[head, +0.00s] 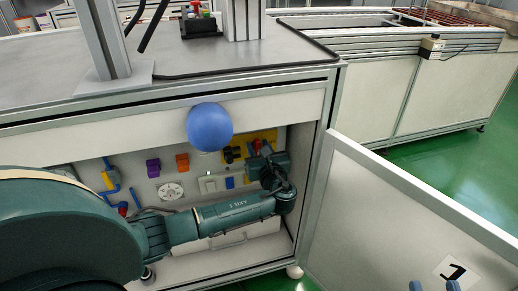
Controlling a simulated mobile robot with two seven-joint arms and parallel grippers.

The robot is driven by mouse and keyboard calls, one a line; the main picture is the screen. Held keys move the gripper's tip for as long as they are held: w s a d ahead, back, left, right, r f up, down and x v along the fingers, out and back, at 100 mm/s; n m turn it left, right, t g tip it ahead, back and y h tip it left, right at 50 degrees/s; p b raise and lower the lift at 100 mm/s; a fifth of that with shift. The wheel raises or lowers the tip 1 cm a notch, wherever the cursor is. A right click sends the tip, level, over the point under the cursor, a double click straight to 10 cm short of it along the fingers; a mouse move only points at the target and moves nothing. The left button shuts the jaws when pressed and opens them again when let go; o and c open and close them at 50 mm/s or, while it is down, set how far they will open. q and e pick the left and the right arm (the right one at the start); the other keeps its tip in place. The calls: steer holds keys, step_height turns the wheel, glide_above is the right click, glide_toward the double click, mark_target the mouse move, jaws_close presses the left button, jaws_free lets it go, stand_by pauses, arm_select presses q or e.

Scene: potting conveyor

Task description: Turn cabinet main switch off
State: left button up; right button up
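The cabinet (312,200) under the workbench is open and shows a back panel of coloured parts. A yellow plate (240,140) on its right side carries a dark knob (232,155) and a red part (258,145); one of these may be the main switch, but I cannot tell its position. My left arm reaches across the opening. My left gripper (268,160) is in front of the plate's right part, partly covering it; its fingers cannot be made out and contact is unclear. My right gripper (434,286) shows only as two blue fingertips, apart, at the bottom edge.
A blue ball (210,127) shows in front of the workbench edge. The open cabinet door (400,210) extends to the lower right, with a marked label (457,271). A long conveyor bench (400,90) stands behind on the green floor (440,150).

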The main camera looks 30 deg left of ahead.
arm_select(q)
steer(key=c, duration=0.7)
arm_select(e)
steer(key=shift+f, duration=0.1)
